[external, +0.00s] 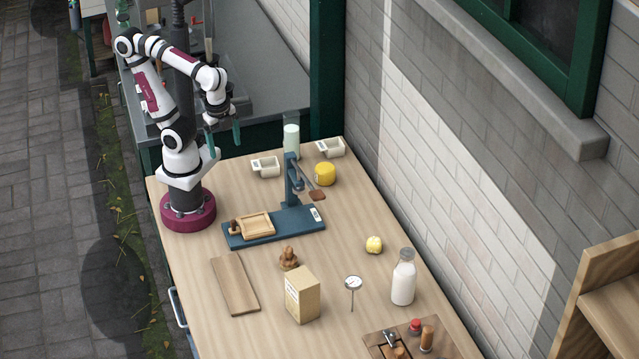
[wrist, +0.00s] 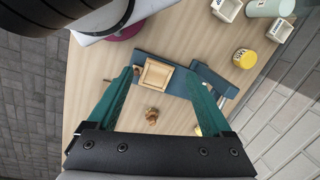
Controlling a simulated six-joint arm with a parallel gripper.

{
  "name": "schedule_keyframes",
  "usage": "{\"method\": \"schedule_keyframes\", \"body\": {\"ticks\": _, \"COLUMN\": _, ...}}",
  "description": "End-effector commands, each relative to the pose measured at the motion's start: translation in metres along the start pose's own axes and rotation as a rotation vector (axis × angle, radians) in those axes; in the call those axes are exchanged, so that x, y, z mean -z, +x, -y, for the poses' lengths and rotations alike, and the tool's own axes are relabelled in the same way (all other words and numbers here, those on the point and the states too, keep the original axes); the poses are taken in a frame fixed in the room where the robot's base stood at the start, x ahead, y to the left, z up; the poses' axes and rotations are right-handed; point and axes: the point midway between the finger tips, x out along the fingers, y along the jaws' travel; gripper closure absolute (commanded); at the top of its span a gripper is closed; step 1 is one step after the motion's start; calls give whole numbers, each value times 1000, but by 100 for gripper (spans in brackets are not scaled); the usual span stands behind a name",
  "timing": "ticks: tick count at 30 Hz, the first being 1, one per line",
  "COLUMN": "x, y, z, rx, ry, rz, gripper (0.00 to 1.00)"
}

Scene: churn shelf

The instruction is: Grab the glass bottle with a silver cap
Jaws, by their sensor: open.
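A glass bottle (external: 403,282) full of something white, with a greyish silver cap, stands upright near the right edge of the table in the external view. I cannot make it out in the wrist view. My gripper (external: 222,137) is raised above the far left end of the table, far from the bottle. In the wrist view my gripper (wrist: 160,75) has its two teal fingers spread apart, with nothing between them but the table scene below.
A blue press stand (external: 273,228) with a wooden tray stands mid-table. A carton (external: 302,296), a dial thermometer (external: 352,283) and a yellow lump (external: 374,244) are left of or behind the bottle. A wooden caddy (external: 428,351) is in front. A brick wall runs along the right.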

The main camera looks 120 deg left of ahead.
Motion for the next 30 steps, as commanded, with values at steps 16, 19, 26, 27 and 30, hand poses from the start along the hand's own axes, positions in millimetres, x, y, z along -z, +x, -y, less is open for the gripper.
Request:
{"method": "schedule_keyframes", "body": {"ticks": 16, "x": 174, "y": -30, "z": 165, "rx": 348, "ry": -269, "rz": -497, "gripper": 16}}
{"method": "schedule_keyframes", "body": {"ticks": 19, "x": 235, "y": -36, "z": 210, "rx": 413, "ry": -255, "rz": -713, "gripper": 16}}
{"method": "schedule_keyframes", "body": {"ticks": 26, "x": 366, "y": -35, "z": 234, "rx": 200, "ry": -88, "rz": -1375, "gripper": 16}}
{"method": "schedule_keyframes", "body": {"ticks": 27, "x": 374, "y": -32, "z": 227, "rx": 98, "ry": -69, "rz": -1477, "gripper": 16}}
{"method": "schedule_keyframes", "body": {"ticks": 30, "x": 376, "y": -18, "z": 208, "rx": -177, "ry": -67, "rz": -1668, "gripper": 16}}
